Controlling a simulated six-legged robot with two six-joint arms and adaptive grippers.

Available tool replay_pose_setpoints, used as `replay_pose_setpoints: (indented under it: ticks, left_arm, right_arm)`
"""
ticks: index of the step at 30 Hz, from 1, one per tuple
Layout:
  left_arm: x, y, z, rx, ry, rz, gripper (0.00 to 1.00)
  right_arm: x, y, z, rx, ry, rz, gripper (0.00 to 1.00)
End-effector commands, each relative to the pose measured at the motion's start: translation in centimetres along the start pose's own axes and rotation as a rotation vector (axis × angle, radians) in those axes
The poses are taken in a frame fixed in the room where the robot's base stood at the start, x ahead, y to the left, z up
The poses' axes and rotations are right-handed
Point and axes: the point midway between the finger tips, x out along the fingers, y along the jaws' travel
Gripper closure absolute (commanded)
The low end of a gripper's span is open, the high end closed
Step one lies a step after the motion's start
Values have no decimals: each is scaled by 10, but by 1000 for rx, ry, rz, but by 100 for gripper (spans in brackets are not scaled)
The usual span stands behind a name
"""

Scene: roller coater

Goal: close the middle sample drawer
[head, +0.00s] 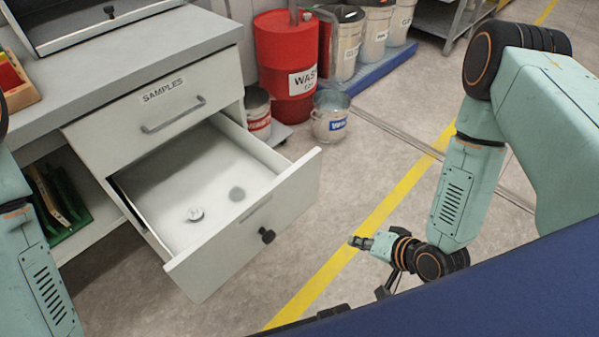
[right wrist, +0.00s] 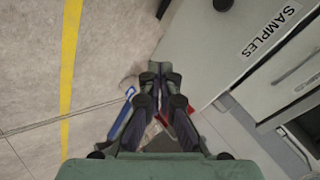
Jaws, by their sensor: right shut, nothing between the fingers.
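The sample drawer (head: 245,232) is pulled far out of the grey cabinet, below a closed front labelled SAMPLES (head: 163,92). It has a white front with a round black knob (head: 267,235). Inside lie a small pale round item (head: 195,214) and a grey round disc or spot (head: 237,194). My right gripper (head: 357,242) is shut and empty, to the right of the drawer front and apart from it. Its closed fingers (right wrist: 160,75) also show in the right wrist view, over the floor. My left arm shows at the left edge; its gripper is out of view.
A red waste drum (head: 283,70) and a metal bucket (head: 330,118) stand behind the drawer. Several pails stand on a blue platform (head: 375,68). An open shelf (head: 100,235) with a green tray is left of the drawer. The floor around the yellow line (head: 385,205) is clear.

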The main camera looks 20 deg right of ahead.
Motion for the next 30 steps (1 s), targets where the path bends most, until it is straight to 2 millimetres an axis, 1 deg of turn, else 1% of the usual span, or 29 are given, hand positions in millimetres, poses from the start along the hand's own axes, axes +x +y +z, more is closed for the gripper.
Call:
replay_pose_setpoints:
  ticks: [1,3,6,10,14,17,20,30]
  left_arm:
    - [-4,0,0,0,0,0,30]
    - [-4,0,0,-1,0,0,30]
    - [-3,0,0,-1,0,0,30]
    - [-3,0,0,-1,0,0,30]
    - [-2,0,0,-1,0,0,30]
    - [0,0,0,-1,0,0,30]
    - [4,0,0,-1,0,0,30]
    - [22,0,0,-1,0,0,30]
  right_arm:
    - [0,-13,-20,70,49,-87,100]
    - [1,-32,-40,166,87,-213,100]
    - [-2,-56,-55,286,93,-366,100]
    - [-8,-75,-60,414,67,-470,100]
    - [-9,-78,-63,479,59,-490,100]
    - [-4,-80,-63,487,55,-489,100]
    - [7,-85,-64,484,54,-489,100]
    - [62,-112,-74,481,54,-489,100]
